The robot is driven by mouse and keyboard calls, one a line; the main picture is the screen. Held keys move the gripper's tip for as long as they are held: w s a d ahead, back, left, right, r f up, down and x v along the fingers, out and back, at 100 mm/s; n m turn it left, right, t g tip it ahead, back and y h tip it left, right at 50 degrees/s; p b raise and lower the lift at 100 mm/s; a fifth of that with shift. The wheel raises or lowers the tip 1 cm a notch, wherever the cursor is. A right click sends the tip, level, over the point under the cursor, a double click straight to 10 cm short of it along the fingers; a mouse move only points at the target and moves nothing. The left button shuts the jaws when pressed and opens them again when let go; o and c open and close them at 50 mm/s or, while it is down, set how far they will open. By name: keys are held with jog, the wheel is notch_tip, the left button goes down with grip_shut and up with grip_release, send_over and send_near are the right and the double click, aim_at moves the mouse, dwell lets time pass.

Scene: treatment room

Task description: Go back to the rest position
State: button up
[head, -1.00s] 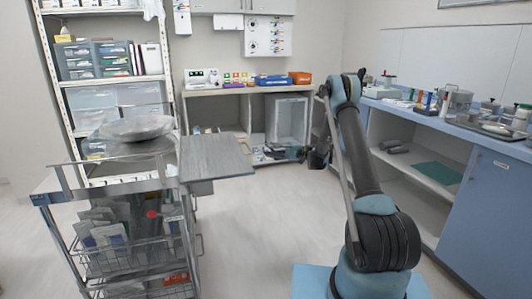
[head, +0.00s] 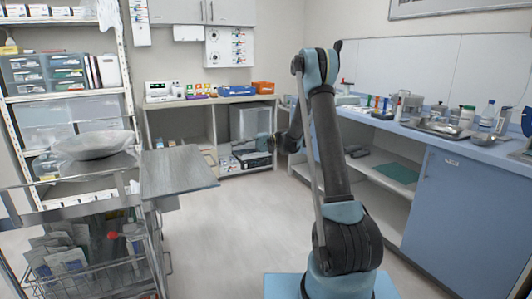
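My arm rises from its light blue base at the lower middle of the head view. Its upper link stands nearly upright, and the elbow bends at the top. The forearm comes down on the far side, partly hidden behind the upper link. My gripper (head: 287,143), small and dark, shows left of the upper link, in front of the back shelving. Its fingers are too small and dark to tell whether they are open or shut. I see nothing clearly held in it.
A metal trolley (head: 180,172) with a bowl (head: 93,144) and wire baskets stands at left. Behind it is a shelf rack (head: 128,90). A blue cabinet (head: 455,215) with a crowded counter runs along the right. The floor (head: 225,245) between them is clear.

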jog(key=s+d+r+m+t+h, duration=0.1)
jog(key=s+d+r+t+h, duration=0.2)
jog(key=s+d, duration=0.5)
jog(key=s+d+r+m+t+h, duration=0.15)
jog(key=s+d+h, duration=0.25)
jog(key=s, duration=0.8)
jog(key=s+d+f+t+h, duration=0.1)
jog(key=s+d+f+h, duration=0.3)
jog(key=s+d, duration=0.6)
jog(key=s+d+f+t+h, duration=0.2)
jog(key=s+d+f+h, duration=0.2)
jog(key=s+d+f, duration=0.4)
jog(key=s+d, duration=0.2)
jog(key=s, duration=0.2)
jog(key=shift+s+h, duration=0.35)
jog(key=shift+h, duration=0.05)
